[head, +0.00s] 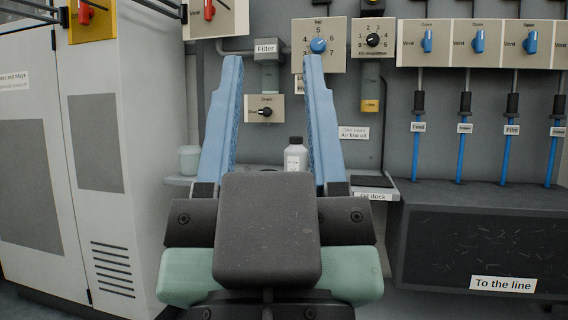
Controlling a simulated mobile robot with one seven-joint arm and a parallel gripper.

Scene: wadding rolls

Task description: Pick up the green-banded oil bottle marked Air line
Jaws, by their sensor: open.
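A pale bottle (296,156) with a dark cap stands upright on the grey shelf (178,181), with a small label on its front. Its lower part is hidden behind my gripper, and no green band or readable marking shows on it. My gripper (272,62) is open and empty, its two blue fingers pointing away from me and up in the picture. The bottle shows between the fingers, closer to the right one. I cannot tell how far beyond them it stands.
A pale cup (189,160) stands at the shelf's left end; an "Oil dock" label (373,196) is at its right. A tall cabinet (130,150) flanks the left. A dark box (490,235) marked "To the line" and blue hoses (464,150) are right. Valve panels line the wall.

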